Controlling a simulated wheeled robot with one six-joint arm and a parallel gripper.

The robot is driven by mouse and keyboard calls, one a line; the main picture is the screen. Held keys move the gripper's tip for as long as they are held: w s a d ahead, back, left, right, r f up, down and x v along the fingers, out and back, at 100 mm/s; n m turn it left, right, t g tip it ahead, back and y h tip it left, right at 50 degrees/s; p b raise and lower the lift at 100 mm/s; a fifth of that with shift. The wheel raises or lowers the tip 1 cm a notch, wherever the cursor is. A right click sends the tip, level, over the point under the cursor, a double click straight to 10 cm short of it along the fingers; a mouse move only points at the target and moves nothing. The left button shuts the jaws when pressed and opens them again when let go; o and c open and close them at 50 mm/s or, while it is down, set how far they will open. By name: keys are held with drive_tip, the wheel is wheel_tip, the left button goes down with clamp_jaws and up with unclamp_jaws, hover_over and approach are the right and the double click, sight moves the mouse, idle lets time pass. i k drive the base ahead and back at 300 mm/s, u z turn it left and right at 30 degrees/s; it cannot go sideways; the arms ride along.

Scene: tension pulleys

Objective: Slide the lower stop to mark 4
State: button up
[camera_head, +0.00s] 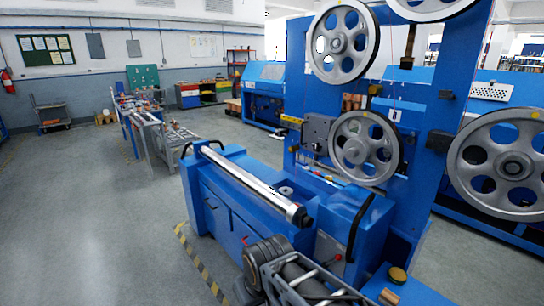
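The blue tension pulley machine (296,75) stands at centre right, with large grey spoked pulleys on its upright frame. One pulley (345,42) is high up. A lower pulley (365,148) is beside a grey block (318,131). A thin red line runs down the frame to a small white tag (395,115). A dark block (406,62) sits above it. I cannot tell which part is the lower stop, and no numbered marks are readable. Grey and black arm links, likely mine, show at the bottom centre; my gripper is not in view.
A long silver roller (250,180) lies along the low blue cabinet (222,205). Another big pulley (497,165) stands at the right. A round brass-coloured piece (397,275) is at the bottom right. The grey floor (85,220) at left is open, with a yellow-black stripe (200,268) by the cabinet.

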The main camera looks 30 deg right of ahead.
sight(291, 148)
drive_tip(key=u, duration=0.65)
drive_tip(key=i, duration=2.55)
drive_tip(key=z, duration=1.45)
drive_tip(key=i, duration=1.05)
drive_tip(key=z, duration=0.95)
